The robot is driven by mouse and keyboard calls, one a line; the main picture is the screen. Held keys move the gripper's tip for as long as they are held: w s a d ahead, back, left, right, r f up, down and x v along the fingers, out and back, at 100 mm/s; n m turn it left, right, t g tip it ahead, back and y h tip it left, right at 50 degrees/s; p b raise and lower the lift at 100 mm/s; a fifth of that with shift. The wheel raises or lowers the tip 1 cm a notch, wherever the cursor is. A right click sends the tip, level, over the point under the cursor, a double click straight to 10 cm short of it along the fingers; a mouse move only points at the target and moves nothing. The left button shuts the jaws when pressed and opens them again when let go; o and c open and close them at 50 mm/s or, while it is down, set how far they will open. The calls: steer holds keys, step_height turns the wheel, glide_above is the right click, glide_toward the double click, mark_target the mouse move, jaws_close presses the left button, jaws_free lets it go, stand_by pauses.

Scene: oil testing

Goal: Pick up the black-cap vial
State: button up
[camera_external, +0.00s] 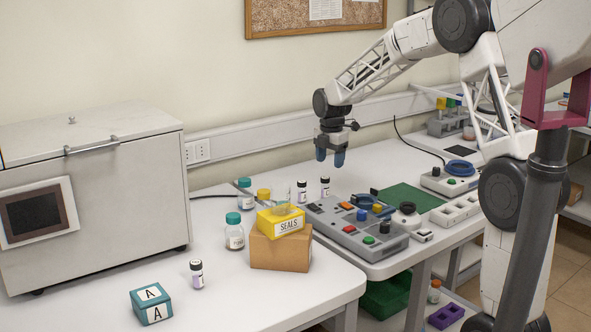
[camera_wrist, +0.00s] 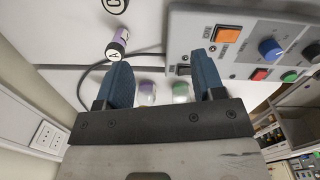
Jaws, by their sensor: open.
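Three small vials with black caps and purple-and-white labels show in the external view. One black-cap vial (camera_external: 325,187) stands nearly below my gripper, a second vial (camera_external: 302,192) stands just left of it, and a third vial (camera_external: 197,273) stands on the front left table. My gripper (camera_external: 330,158) is open and empty, pointing down above the back table. In the wrist view my gripper (camera_wrist: 163,72) has its blue fingers spread apart. A vial with a purple band and a lettered dark-rimmed top (camera_wrist: 117,45) is beside the left fingertip, outside the gap.
A grey control panel (camera_external: 342,231) with coloured buttons lies right of the vials. A yellow SEALS box (camera_external: 281,221) sits on a cardboard box (camera_external: 281,252). Teal-capped jars (camera_external: 234,233) stand nearby. A teal box (camera_external: 151,304) and a large grey oven (camera_external: 95,230) are at left.

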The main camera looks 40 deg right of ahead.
mark_target(325, 187)
steer(key=w+d+f+n, duration=0.1)
steer(key=w, duration=0.1)
steer(key=w+d+f+n, duration=0.1)
steer(key=w+f, duration=0.1)
steer(key=w+d+f+n, duration=0.1)
steer(key=w+f, duration=0.1)
steer(key=shift+d, duration=0.1)
steer(key=shift+s, duration=0.1)
steer(key=shift+f, duration=0.1)
steer(key=shift+f, duration=1.3)
steer(key=shift+f, duration=2.6)
steer(key=c, duration=1)
